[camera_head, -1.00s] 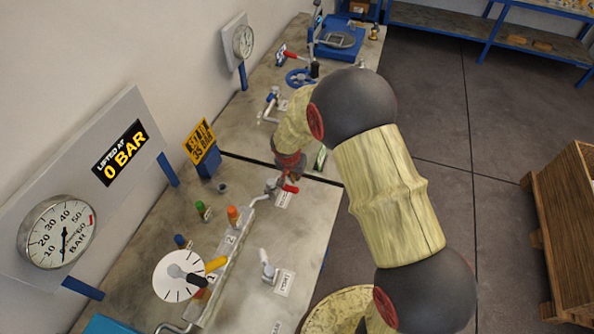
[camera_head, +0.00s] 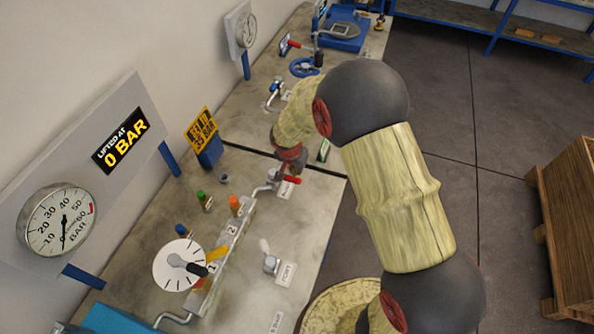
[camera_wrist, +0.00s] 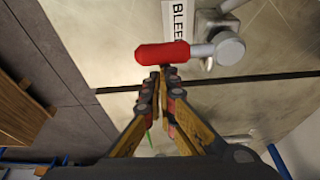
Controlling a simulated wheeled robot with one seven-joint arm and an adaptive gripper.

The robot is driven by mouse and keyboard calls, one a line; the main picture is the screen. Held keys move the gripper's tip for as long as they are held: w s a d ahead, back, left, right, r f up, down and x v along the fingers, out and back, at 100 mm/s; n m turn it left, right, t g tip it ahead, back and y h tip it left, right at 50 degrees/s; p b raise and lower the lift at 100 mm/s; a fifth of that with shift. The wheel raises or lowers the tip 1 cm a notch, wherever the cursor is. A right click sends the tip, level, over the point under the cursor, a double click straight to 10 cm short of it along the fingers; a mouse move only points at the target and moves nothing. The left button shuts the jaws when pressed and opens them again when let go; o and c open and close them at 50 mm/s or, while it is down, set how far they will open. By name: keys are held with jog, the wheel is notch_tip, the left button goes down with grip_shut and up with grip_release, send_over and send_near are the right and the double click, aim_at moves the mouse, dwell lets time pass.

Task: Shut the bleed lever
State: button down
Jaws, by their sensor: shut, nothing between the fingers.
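The bleed lever has a red grip (camera_wrist: 163,53) on a metal arm running to a round pivot at right, beside a white label (camera_wrist: 178,20) reading "BLEE", partly cut off. In the wrist view my gripper (camera_wrist: 160,72) is shut and empty, its fingertips just below the red grip in the picture; whether they touch it I cannot tell. In the head view the red lever (camera_head: 290,180) sits at the bench's right side, just below my gripper (camera_head: 291,163), whose fingertips are hard to make out.
Orange (camera_head: 235,204) and yellow handles stand on a numbered manifold nearby. A wooden crate (camera_head: 565,215) is on the floor at right.

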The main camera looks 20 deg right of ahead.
aim_at(294, 182)
jog(key=shift+s+a+f+m+b, duration=0.1)
jog(key=shift+s+m+b, duration=0.2)
jog(key=shift+b, duration=0.25)
jog(key=m+b, duration=0.1)
jog(key=b, duration=0.1)
jog(key=s+b, duration=0.1)
jog(key=a+m+b, duration=0.1)
jog(key=b, duration=0.1)
jog(key=shift+s+f+m+g+h+b, duration=0.25)
jog(key=shift+m+g+h+b, duration=0.05)
jog(key=shift+b, duration=0.05)
jog(key=m+b, duration=0.1)
jog(key=s+a+m+b, duration=0.1)
jog(key=b, duration=0.1)
jog(key=shift+s+a+r+m+g, duration=0.1)
jog(key=shift+s+m+g, duration=0.2)
jog(key=shift+g, duration=0.1)
jog(key=s+a+m+g+b, duration=0.2)
jog(key=a+m, duration=0.5)
jog(key=shift+a+r, duration=0.25)
jog(key=shift+a, duration=0.25)
